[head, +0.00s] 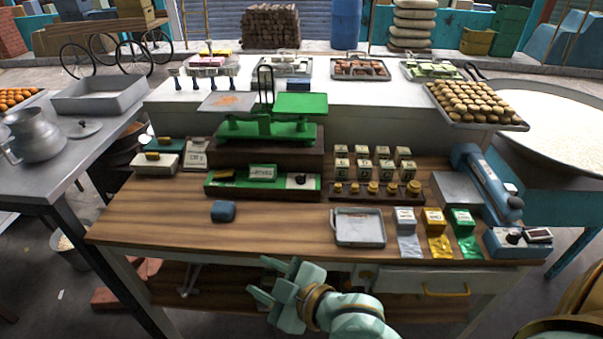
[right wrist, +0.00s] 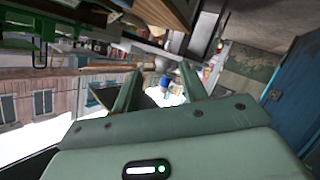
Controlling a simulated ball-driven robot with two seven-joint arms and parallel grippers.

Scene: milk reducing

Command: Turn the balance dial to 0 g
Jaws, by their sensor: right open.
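The green balance scale (head: 265,129) stands on a dark wooden block at the middle back of the wooden bench. Its left grey pan (head: 228,102) holds a little brownish material; its right green pan (head: 301,104) looks empty. In front is a green panel (head: 262,186) with a display and a small dark knob (head: 300,180) at its right, possibly the dial; its reading is too small to tell. My right gripper (head: 262,279) is open and empty, low before the bench's front edge, well apart from the panel. The right wrist view shows its two spread fingers (right wrist: 158,84). My left gripper is not in view.
Brass weights (head: 372,189), small packets (head: 434,219) and a blue sealer-like device (head: 487,185) stand at the right. The front left of the bench top is clear.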

